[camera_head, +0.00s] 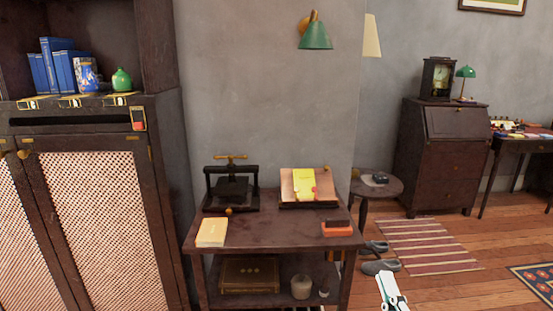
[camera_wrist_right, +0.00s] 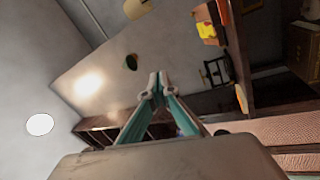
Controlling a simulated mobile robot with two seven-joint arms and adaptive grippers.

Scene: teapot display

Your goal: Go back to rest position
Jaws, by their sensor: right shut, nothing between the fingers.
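My right gripper (camera_head: 391,292) shows at the lower edge of the head view, white with teal parts, in front of the wooden floor and right of the small dark table (camera_head: 275,229). In the right wrist view its fingers (camera_wrist_right: 158,84) meet at the tips, shut and empty, with the grey wall behind them. The right gripper touches nothing that I can see. My left gripper is in neither view.
The dark table bears a press (camera_head: 231,189), a yellow book (camera_head: 211,232) and a stand (camera_head: 309,187). A tall cabinet (camera_head: 166,200) stands left. A round side table (camera_head: 377,187), slippers (camera_head: 380,267) and a striped rug (camera_head: 430,246) are at right.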

